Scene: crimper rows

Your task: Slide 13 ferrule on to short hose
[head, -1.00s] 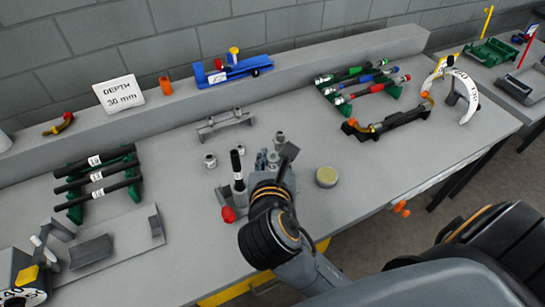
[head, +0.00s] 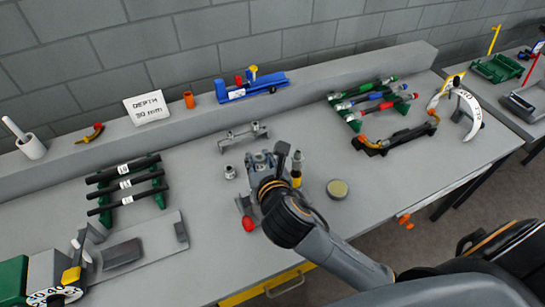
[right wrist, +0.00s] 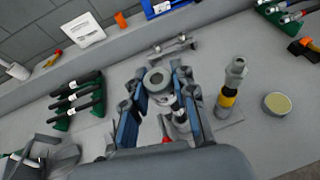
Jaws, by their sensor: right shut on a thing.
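My right gripper (head: 262,160) is over the middle of the bench. In the right wrist view (right wrist: 158,88) its fingers are shut on a grey metal ring, the ferrule (right wrist: 156,76), whose round opening faces up. The short hose, black with a white label, is hidden behind the gripper in the head view. I cannot tell whether the ferrule is around the hose or only above it. A red clamp knob (head: 249,223) shows just in front of the gripper. My left gripper is not in view.
A metal fitting with a yellow band (right wrist: 232,85) stands upright close to the right of the gripper. A small metal piece (head: 230,172) stands to its left. A round tin (head: 338,189) is further right. Black hoses (head: 125,184) lie on a green rack at left.

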